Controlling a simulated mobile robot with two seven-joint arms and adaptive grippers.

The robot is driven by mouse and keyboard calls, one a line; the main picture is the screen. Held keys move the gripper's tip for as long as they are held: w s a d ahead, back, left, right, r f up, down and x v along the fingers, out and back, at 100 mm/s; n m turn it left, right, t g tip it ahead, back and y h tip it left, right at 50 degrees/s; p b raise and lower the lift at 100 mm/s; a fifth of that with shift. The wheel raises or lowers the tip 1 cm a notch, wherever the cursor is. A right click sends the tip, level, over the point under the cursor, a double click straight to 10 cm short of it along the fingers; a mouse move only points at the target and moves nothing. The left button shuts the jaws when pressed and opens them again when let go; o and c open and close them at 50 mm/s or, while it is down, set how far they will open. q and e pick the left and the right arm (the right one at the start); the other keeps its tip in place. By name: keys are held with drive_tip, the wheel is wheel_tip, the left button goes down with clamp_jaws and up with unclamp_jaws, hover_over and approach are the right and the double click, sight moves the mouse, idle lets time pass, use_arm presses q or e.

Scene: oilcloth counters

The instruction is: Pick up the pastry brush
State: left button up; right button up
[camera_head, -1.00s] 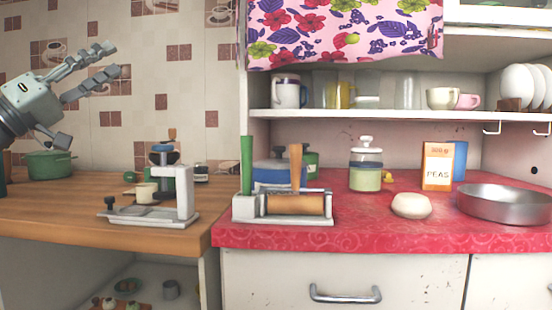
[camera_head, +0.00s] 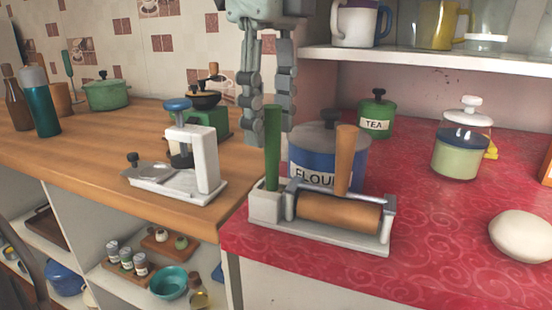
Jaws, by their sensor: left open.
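No bristles show, so I cannot tell for certain which thing is the pastry brush. A green upright handle (camera_head: 272,150) and a wooden upright handle (camera_head: 345,160) stand at a white rolling-pin holder (camera_head: 330,239) on the red counter. Their lower ends are hidden. A wooden rolling pin (camera_head: 338,213) lies across the holder. My left gripper (camera_head: 266,128) points down from above, open, with one finger on each side of the green handle's top in the picture. I cannot tell whether it is level with the handle or behind it. My right gripper is not in view.
A blue flour canister (camera_head: 325,149) stands close behind the holder, and a green tea canister (camera_head: 376,115) further back. A white press (camera_head: 185,165) stands left on the wooden counter. A shelf (camera_head: 440,58) overhangs the back right. A dough ball (camera_head: 522,234) lies at right.

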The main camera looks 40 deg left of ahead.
sight(272, 189)
use_arm(q)
wheel_tip(272, 189, down, 5)
drive_tip(key=shift+d+r, duration=0.1)
drive_tip(key=shift+d, duration=0.05)
clamp_jaws()
